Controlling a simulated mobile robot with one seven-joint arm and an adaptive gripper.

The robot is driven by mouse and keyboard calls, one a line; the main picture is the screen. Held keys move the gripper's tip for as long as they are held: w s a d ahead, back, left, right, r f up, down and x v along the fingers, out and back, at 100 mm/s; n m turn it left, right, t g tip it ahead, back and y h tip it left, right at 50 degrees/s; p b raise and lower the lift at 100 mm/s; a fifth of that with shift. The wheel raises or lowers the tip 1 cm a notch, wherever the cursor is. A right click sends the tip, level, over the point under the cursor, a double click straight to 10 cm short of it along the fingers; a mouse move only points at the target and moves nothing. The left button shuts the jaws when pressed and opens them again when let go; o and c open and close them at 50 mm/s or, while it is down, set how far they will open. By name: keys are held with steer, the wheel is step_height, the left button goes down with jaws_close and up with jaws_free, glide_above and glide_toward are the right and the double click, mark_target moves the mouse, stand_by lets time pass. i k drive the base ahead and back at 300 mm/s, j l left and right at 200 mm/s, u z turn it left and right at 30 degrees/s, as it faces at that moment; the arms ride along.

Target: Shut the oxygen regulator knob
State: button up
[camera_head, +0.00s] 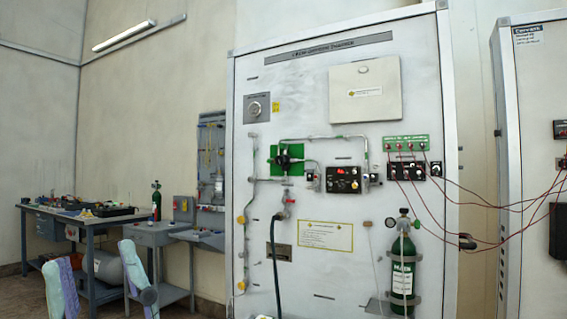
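The trainer is a tall pale panel (300,90) with pipes and controls on its front. A round black knob-like part (284,160) sits on a green plate at the panel's middle left, joined to metal piping. A black control box (343,180) with several small knobs is to its right. A green oxygen cylinder (403,265) stands upright in brackets at the lower right, with a regulator and gauges (403,223) on its top. I cannot tell which part is the named knob or whether it is open or shut.
Red leads (470,203) hang from the panel's right side to a second cabinet (535,120). A black hose (275,265) hangs down the front.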

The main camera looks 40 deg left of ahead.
mark_target(279, 161)
steer(key=i+j, duration=0.25)
steer(key=i+j+z, duration=0.1)
steer(key=i+j, duration=0.15)
steer(key=j, duration=0.2)
steer(key=i+j, duration=0.25)
steer(key=j, duration=0.15)
